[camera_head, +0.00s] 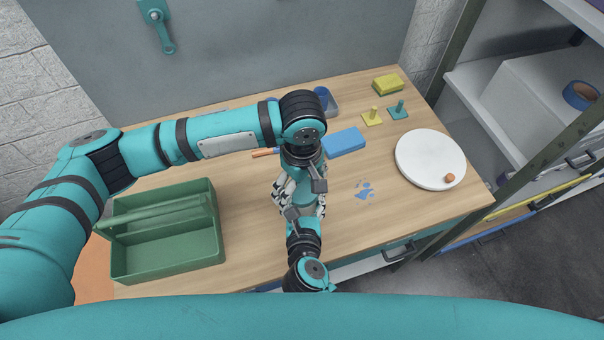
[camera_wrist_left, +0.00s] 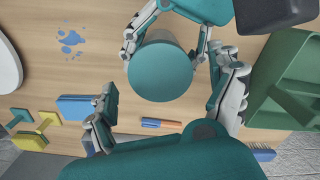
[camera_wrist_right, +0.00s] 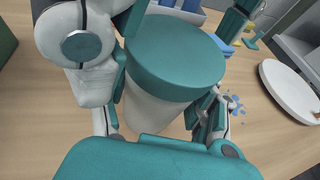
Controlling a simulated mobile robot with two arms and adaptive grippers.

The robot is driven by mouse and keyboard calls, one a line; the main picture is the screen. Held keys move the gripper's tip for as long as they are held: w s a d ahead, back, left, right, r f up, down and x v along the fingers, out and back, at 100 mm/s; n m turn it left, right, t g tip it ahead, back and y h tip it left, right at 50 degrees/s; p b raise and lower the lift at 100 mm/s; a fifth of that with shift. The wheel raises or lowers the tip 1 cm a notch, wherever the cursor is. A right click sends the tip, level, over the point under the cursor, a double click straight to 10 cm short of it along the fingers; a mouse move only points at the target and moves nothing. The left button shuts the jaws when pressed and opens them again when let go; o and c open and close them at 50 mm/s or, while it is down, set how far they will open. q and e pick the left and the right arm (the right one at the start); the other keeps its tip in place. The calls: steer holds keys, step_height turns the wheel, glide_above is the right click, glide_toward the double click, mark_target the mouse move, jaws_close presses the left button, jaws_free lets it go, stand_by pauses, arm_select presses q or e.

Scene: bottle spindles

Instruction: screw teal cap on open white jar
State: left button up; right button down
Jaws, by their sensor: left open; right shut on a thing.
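The teal cap (camera_wrist_left: 160,72) covers the top of the white jar (camera_wrist_right: 155,108), whose pale body shows below it in the right wrist view. The cap sits level on the mouth; I cannot tell how far it is threaded. My right gripper (camera_wrist_right: 155,118) is shut on the jar, a finger on each side of its body. My left gripper (camera_wrist_left: 166,97) is open above the cap, with its fingers spread on either side and a visible gap to the cap. In the head view the arms hide most of the jar.
A green caddy (camera_head: 165,264) stands at left. A round white board (camera_head: 425,153) bears a small orange-brown piece (camera_head: 449,177). A blue block (camera_head: 345,141), yellow spindle (camera_head: 373,118), teal spindle (camera_head: 399,111) and yellow sponge (camera_head: 388,84) stand behind. A blue stain (camera_head: 365,190) marks the open tabletop.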

arm_select(q)
steer(key=shift+f, duration=0.35)
steer(key=shift+c, duration=0.4)
steer(key=c, duration=1.3)
steer(key=m, duration=0.5)
steer(key=shift+c, duration=0.2)
steer(key=m, duration=0.5)
steer(key=o, duration=1.3)
